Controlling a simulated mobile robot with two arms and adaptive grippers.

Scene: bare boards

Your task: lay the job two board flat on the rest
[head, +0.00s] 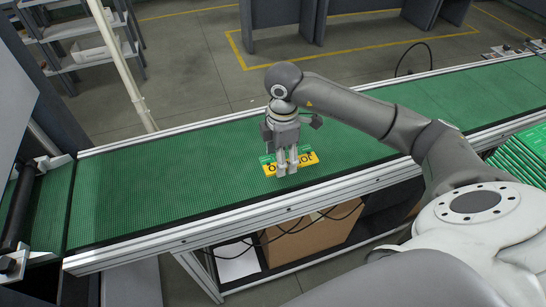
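A board with a yellow face and dark, upside-down lettering (307,158) is on the green ribbed conveyor belt. The lettering is partly hidden, so I cannot read it fully. A strip of green (267,159) shows behind the yellow part. My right gripper (287,170) points down over the middle of the board, with its two fingers close together and in front of the lettering. I cannot tell whether they grip the board or only stand at it. My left gripper is not in view. I cannot make out a rest for certain.
The belt (150,180) is clear to the left of the board, with metal rails (230,219) along its edge. Green slatted pieces (520,155) lie at the right. A cardboard box (310,238) and cables are below the conveyor. Shelves (85,45) stand at the back left.

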